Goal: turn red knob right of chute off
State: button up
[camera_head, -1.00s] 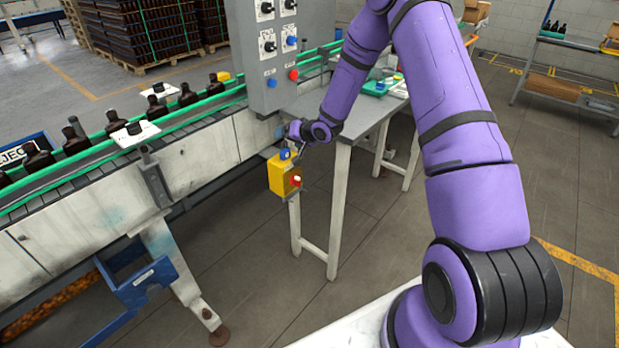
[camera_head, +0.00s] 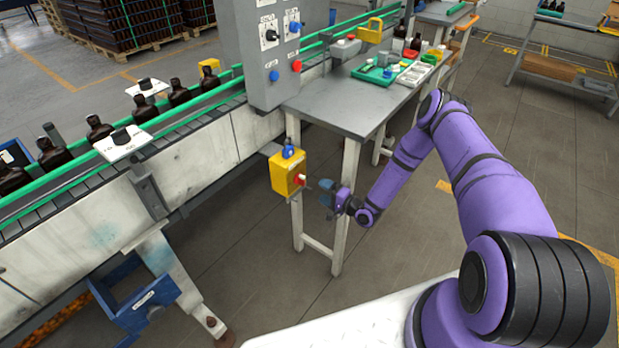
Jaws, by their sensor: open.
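A yellow box (camera_head: 283,175) is mounted at the conveyor's side, near the grey table's front leg. It has a red knob (camera_head: 299,180) on its right face and a small blue part (camera_head: 289,152) on top. The knob's exact angle is too small to read. A blue chute (camera_head: 137,300) hangs below the conveyor at the lower left, left of the box. My gripper (camera_head: 317,188) is open, just right of the red knob and pointing left at it. A small gap seems to separate them; I cannot tell contact for sure.
The grey table (camera_head: 345,105) stands behind the box, its legs close to my gripper. A grey control panel (camera_head: 272,60) with several switches rises above. The conveyor (camera_head: 225,140) carries brown bottles. Floor to the right of my forearm is clear.

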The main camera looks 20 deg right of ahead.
aim_at(304, 182)
jog(key=x, duration=1)
jog(key=shift+w+f, duration=0.15)
jog(key=shift+w, duration=0.1)
jog(key=c, duration=0.9)
